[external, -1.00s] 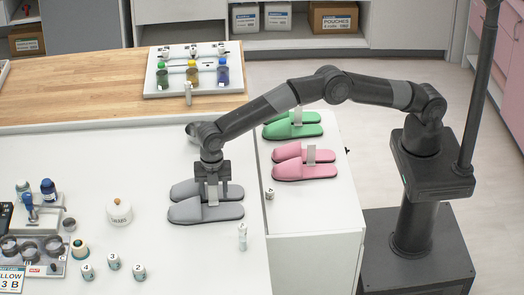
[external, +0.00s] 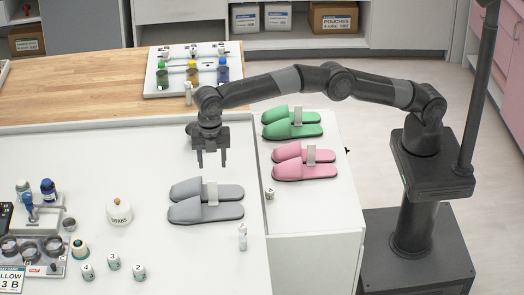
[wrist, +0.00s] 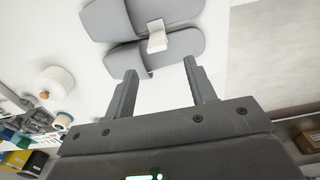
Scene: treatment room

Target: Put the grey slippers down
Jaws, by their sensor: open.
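The grey slippers (external: 206,210) lie side by side on the white counter, joined by a pale upright tab (external: 212,193). They also show at the top of the wrist view (wrist: 110,22), with the tab (wrist: 156,36) across the middle of the pair. My gripper (external: 212,163) is open and empty. It hangs above the counter, behind the slippers in the external view and clear of them. In the wrist view its two fingers (wrist: 160,68) point toward the slippers with nothing between them.
Pink slippers (external: 305,170) and green slippers (external: 292,130) lie on the white side cabinet to the right. A white lidded jar (external: 119,212) and small numbered vials (external: 113,262) stand to the left. A small vial (external: 242,237) stands just right of the grey slippers.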

